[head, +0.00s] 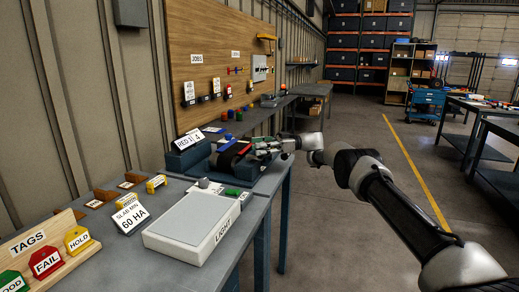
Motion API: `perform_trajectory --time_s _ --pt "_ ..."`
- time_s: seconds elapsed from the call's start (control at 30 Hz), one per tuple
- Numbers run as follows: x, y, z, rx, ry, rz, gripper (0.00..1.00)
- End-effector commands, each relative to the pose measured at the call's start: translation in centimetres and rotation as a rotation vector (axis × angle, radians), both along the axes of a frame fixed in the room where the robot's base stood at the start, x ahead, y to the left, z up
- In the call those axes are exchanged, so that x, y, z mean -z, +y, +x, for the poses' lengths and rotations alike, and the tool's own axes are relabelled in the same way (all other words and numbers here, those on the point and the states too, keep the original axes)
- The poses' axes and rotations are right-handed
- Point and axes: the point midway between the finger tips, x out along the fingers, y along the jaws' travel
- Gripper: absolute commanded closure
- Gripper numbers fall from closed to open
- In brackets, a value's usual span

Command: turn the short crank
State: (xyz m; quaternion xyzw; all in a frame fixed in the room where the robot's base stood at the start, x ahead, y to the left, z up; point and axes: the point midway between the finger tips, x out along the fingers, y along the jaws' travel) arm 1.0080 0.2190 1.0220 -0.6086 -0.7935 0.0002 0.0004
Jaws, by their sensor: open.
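The belt press (185,159) is a dark blue-grey machine on the bench, left of centre. A red and black part, maybe the belt, shows at its right side. A white sign reading "RED 1 : 4" stands on it. My gripper (261,149) is open at the right end of the press, with my arm reaching in from the lower right. I cannot make out the short crank; it may be hidden by my gripper or too small here. Whether the fingers touch anything cannot be told.
A white light box (190,226) and a "60 HA" sign (130,213) lie nearer on the bench. A tag rack (45,252) stands at the lower left. A wooden tool board (215,70) is behind.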

Motion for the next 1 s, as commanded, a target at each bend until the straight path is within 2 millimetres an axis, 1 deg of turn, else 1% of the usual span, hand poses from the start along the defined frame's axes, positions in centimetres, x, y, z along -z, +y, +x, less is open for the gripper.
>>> perform_trajectory --time_s 0.3,0.4,0.5,0.63,0.93,0.97,1.0 --pt "-6.3 0.1 0.0 0.000 -0.006 0.001 0.53" --pt "-7.9 0.1 0.0 0.000 -0.005 0.001 0.53" --pt "-8.8 0.1 0.0 0.000 -0.004 0.001 0.53" --pt "-9.3 0.1 0.0 0.000 -0.002 0.001 0.53" --pt "-9.3 0.1 0.0 0.000 -0.021 0.006 0.53" --pt "-9.2 0.1 0.3 0.010 -0.041 0.008 0.53" --pt "-9.0 0.4 1.2 0.050 -0.081 0.005 0.53"
